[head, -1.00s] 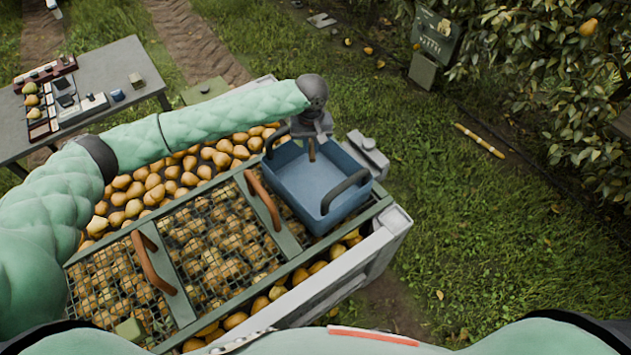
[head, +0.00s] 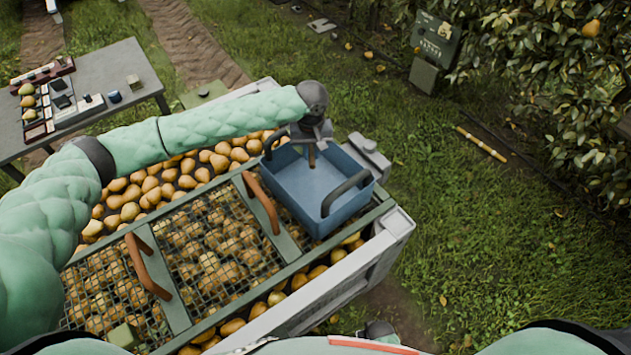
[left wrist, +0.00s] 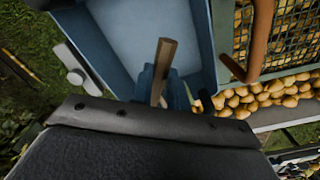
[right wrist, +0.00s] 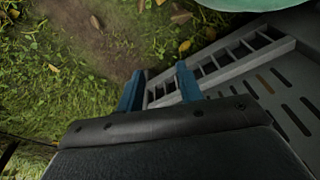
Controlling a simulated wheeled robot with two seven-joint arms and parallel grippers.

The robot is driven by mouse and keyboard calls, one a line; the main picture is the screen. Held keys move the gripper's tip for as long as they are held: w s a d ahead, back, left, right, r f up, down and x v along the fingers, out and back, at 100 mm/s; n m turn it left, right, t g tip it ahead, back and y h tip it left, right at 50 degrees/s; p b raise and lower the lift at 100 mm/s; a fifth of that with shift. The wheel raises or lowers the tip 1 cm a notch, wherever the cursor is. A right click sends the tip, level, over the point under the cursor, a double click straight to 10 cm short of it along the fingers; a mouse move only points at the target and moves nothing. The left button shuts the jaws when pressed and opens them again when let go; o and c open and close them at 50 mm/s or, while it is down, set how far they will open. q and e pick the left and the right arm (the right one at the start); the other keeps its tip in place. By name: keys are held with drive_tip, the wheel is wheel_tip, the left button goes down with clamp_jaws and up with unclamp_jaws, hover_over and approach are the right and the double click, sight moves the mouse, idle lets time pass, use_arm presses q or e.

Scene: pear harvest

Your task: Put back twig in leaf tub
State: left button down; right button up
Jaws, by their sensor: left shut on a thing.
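The blue leaf tub (head: 318,205) sits on the far right end of the pear bin, with a dark handle at each end. Its visible floor looks bare. My left gripper (left wrist: 160,84) is shut on the brown twig (left wrist: 163,60), which points out past the fingers over the tub. In the head view the twig (head: 311,158) hangs down from the gripper at the tub's far side. I cannot tell whether its tip touches the floor. My right gripper (right wrist: 158,84) is open and empty, low beside the grey bin.
The bin is full of pears (head: 130,195), partly under a mesh lid with brown handles (head: 148,268). A grey table (head: 120,65) with pears and small items stands at the upper left. Grass on the right is mostly clear, with a yellow stick (head: 482,144).

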use_arm(q)
drive_tip(key=c, duration=1.3)
unclamp_jaws()
drive_tip(key=shift+r, duration=0.25)
wheel_tip(320, 180, up, 6)
drive_tip(key=shift+f+b, duration=0.1)
drive_tip(key=shift+b, duration=1)
drive_tip(key=shift+r, duration=0.75)
use_arm(e)
drive_tip(key=r, duration=0.2)
drive_tip(key=a+r, duration=0.1)
drive_tip(key=w+r, duration=0.1)
drive_tip(key=r, duration=0.1)
drive_tip(key=shift+a+r, duration=0.25)
drive_tip(key=shift+r, duration=0.1)
use_arm(q)
drive_tip(key=shift+f, duration=0.1)
use_arm(e)
drive_tip(key=shift+w, duration=0.1)
